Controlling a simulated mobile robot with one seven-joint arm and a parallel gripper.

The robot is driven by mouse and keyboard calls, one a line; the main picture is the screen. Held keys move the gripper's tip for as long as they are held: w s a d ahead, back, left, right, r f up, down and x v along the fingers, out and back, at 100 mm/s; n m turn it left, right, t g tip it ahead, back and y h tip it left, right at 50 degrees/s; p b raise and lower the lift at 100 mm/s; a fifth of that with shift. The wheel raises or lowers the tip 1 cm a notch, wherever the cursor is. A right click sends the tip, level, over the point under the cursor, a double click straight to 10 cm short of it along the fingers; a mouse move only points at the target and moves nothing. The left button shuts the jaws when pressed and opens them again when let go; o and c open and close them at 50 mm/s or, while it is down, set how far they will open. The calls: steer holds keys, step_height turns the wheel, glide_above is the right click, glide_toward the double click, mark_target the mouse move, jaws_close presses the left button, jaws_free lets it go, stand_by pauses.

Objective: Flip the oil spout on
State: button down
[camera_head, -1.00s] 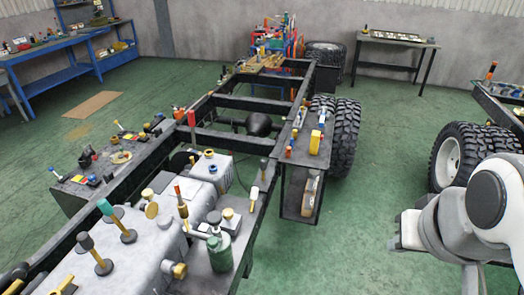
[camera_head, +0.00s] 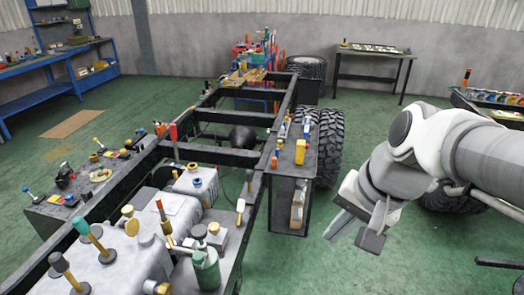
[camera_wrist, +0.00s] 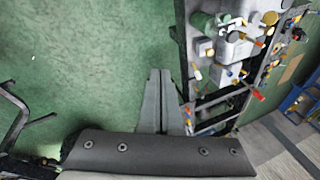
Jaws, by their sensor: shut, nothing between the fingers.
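A green oil can (camera_head: 207,270) with a grey cap stands on the chassis side platform, near the bottom of the head view. A thin spout (camera_head: 180,249) appears to stick out from its top toward the left. The can also shows small at the top of the wrist view (camera_wrist: 202,24). My gripper (camera_head: 331,236) is shut and empty, to the right of the chassis and well apart from the can. Its fingers point down and left in the head view. In the wrist view the shut gripper (camera_wrist: 160,74) is over green floor, left of the chassis rail.
The chassis frame (camera_head: 225,157) carries several tools and small parts. A white block (camera_head: 196,182) and a tall red-tipped handle (camera_head: 161,212) stand near the can. A tyre (camera_head: 329,148) and side box (camera_head: 288,200) lie between chassis and arm. The floor (camera_head: 290,265) below my gripper is clear.

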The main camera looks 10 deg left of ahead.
steer(key=w+a+f+m+g+y+b, duration=0.2)
steer(key=w+a+f+m+y+b, duration=0.1)
steer(key=f, duration=0.6)
steer(key=w+a+f+m+g+y+b, duration=0.2)
steer(key=w+a+f+m+b, duration=0.3)
steer(key=w+a+f+m, duration=0.3)
steer(key=w+a+f, duration=0.1)
steer(key=a, duration=0.3)
steer(key=shift+w+a+g+y, duration=0.3)
steer(key=shift+y, duration=0.1)
steer(key=shift+f, duration=0.2)
steer(key=a+r+b+x, duration=0.1)
steer(key=a+r+x, duration=0.1)
steer(key=x, duration=1)
steer(key=shift+s+a+f, duration=0.2)
steer(key=shift+s+a, duration=0.05)
